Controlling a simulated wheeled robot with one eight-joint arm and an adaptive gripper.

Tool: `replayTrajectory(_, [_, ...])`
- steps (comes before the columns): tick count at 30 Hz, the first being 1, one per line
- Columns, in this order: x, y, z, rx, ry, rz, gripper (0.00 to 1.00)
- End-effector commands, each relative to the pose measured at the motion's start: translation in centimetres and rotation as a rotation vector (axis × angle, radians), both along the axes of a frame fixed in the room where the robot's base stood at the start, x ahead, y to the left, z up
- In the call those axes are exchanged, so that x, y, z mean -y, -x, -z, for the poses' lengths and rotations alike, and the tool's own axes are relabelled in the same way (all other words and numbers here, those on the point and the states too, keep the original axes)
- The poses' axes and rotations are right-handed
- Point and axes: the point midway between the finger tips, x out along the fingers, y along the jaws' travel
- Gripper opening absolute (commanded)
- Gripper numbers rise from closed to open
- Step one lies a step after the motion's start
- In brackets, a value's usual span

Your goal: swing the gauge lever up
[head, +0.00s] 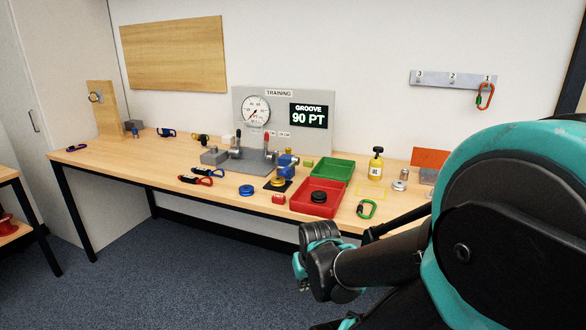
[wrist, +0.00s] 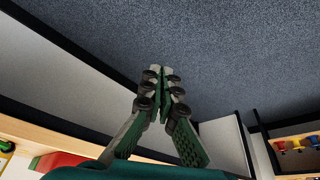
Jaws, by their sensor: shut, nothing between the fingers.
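A grey gauge panel (head: 280,100) stands at the back of the workbench, with a round dial (head: 256,111) and a screen (head: 309,116) reading "GROOVE 90 PT". I cannot tell which is the gauge lever. My gripper (wrist: 161,72) is shut and empty in the wrist view, its fingertips together over the carpet. In the head view, my wrist is in front of the bench's front edge, well short of the panel; my fingers are mostly hidden there.
The workbench (head: 120,158) holds a green tray (head: 333,166), a red tray (head: 304,199), a yellow bottle (head: 376,165), a blue disc (head: 246,190) and several carabiners in front of or beside the panel. A hook rail (head: 452,79) hangs at right. Carpet (head: 180,280) in front is clear.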

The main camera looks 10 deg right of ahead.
Motion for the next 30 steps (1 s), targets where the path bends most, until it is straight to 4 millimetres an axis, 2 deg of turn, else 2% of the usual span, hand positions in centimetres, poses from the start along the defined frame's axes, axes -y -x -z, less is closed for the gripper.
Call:
replayTrajectory(6, [0.0, 0.0, 0.0, 0.000, 0.000, 0.000, 0.00])
replayTrajectory(8, [0.0, -0.1, 0.0, 0.002, -0.003, 0.001, 0.07])
replayTrajectory(11, [-0.6, -1.2, -0.4, 0.028, -0.048, 0.023, 0.20])
replayTrajectory(14, [-1.8, -4.6, -1.8, 0.101, -0.170, 0.088, 0.32])
replayTrajectory(17, [-2.9, -9.9, -4.5, 0.221, -0.363, 0.204, 0.45])
replayTrajectory(18, [-2.9, -12.2, -5.9, 0.276, -0.450, 0.262, 0.46])
replayTrajectory(20, [-2.4, -15.7, -8.1, 0.361, -0.579, 0.354, 0.46])
replayTrajectory(21, [-1.7, -17.8, -9.6, 0.414, -0.662, 0.416, 0.46])
replayTrajectory(24, [0.8, -22.3, -12.9, 0.537, -0.849, 0.568, 0.46])
replayTrajectory(27, [3.8, -25.3, -15.4, 0.632, -0.994, 0.693, 0.46])
replayTrajectory(30, [6.1, -26.9, -16.8, 0.694, -1.089, 0.778, 0.46])
